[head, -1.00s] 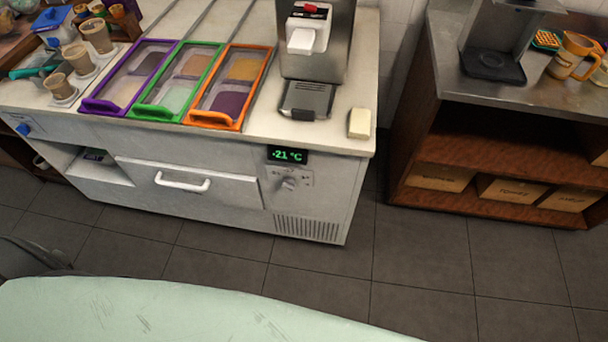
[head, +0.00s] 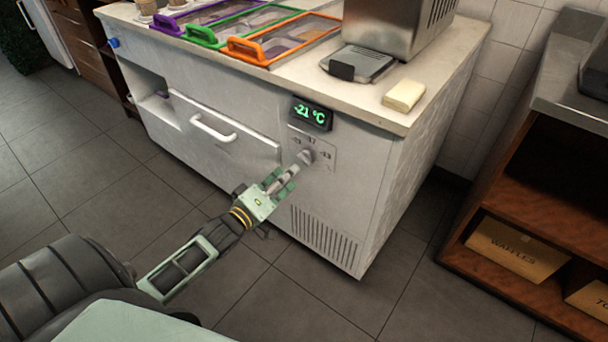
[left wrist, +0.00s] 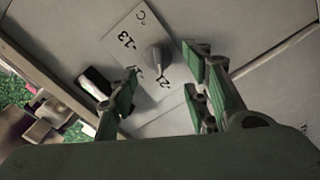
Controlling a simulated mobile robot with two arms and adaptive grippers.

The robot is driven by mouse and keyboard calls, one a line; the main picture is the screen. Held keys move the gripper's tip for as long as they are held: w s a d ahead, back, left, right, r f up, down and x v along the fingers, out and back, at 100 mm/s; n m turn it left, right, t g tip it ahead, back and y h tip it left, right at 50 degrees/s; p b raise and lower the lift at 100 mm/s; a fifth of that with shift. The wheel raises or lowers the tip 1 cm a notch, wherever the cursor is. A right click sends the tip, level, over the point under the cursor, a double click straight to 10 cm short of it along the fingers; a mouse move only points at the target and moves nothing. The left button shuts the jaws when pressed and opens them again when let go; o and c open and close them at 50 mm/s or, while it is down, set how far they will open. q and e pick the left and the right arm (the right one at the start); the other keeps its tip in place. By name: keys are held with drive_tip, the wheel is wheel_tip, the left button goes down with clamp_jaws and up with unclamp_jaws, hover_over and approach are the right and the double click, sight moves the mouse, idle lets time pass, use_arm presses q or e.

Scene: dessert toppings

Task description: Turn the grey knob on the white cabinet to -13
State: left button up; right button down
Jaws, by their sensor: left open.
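The white cabinet (head: 205,100) has a grey knob (head: 305,156) on its front, on a dial plate with printed numbers. The display (head: 312,113) above it reads -21 °C in green. My left gripper (head: 287,176) is at the knob, reaching in from lower left. In the left wrist view the knob (left wrist: 154,58) shows between the open fingers of my left gripper (left wrist: 164,64), with gaps on both sides. The marks 13 and 21 are legible there; a finger partly covers the one between. I cannot tell exactly where the knob points. My right gripper is not in view.
A drawer handle (head: 212,130) sticks out left of the dial, and a vent grille (head: 324,236) lies below it. On the counter are coloured-frame topping bins (head: 278,50), a steel machine (head: 398,22) and a pale block (head: 404,95). A wooden shelf (head: 530,215) stands right. Floor between is clear.

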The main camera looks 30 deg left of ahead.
sight(304, 161)
use_arm(q)
drive_tip(key=w, duration=0.2)
drive_tip(key=w+b, duration=0.1)
drive_tip(key=w, duration=0.3)
drive_tip(key=shift+w+d+r, duration=0.25)
drive_tip(key=shift+w+d, duration=0.1)
drive_tip(key=shift+w, duration=0.6)
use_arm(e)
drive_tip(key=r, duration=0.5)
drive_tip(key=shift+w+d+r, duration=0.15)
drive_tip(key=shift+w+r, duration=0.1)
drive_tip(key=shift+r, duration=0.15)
use_arm(q)
drive_tip(key=shift+d+r, duration=0.1)
drive_tip(key=c, duration=1)
